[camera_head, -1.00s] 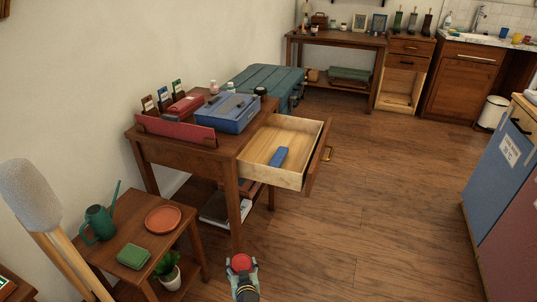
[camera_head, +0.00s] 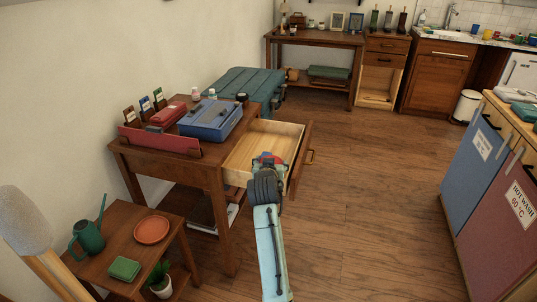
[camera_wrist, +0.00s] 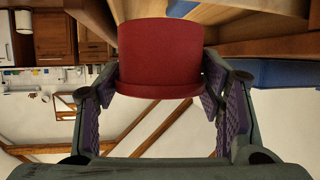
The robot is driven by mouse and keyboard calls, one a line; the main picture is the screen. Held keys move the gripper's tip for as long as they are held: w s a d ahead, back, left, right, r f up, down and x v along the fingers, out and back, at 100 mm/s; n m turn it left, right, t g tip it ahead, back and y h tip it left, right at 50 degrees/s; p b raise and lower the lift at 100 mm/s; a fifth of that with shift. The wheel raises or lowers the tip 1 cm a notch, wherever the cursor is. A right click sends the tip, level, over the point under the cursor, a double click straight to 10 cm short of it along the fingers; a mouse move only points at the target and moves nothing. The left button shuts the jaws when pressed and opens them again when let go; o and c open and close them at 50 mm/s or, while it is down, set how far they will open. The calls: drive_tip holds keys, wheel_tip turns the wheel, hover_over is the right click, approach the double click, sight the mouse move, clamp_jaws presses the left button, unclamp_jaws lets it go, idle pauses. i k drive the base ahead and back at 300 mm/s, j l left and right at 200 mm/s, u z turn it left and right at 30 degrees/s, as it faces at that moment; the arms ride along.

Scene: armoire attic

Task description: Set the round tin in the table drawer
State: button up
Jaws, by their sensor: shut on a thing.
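The red round tin (camera_wrist: 160,55) fills the middle of the wrist view, between the two fingers of my gripper (camera_wrist: 160,100), which is shut on it. In the head view my gripper (camera_head: 268,162) is over the open table drawer (camera_head: 276,141), and a little red of the tin (camera_head: 272,156) shows at its tip. The drawer has pale wood inside and is pulled out to the right of the brown table (camera_head: 180,163). A blue thing (camera_wrist: 280,73) shows beside the tin in the wrist view. My gripper hides part of the drawer floor.
A blue toolbox (camera_head: 210,119), a red case (camera_head: 167,115) and a red rack stand on the tabletop. A green chest (camera_head: 245,84) is behind the table. A low side table (camera_head: 135,250) with a watering can is at front left. Floor right of the drawer is clear.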

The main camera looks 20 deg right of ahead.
sight(276, 152)
drive_tip(key=i+l, duration=0.3)
drive_tip(key=i, duration=0.15)
drive_tip(key=i+l, duration=0.25)
drive_tip(key=i, duration=0.15)
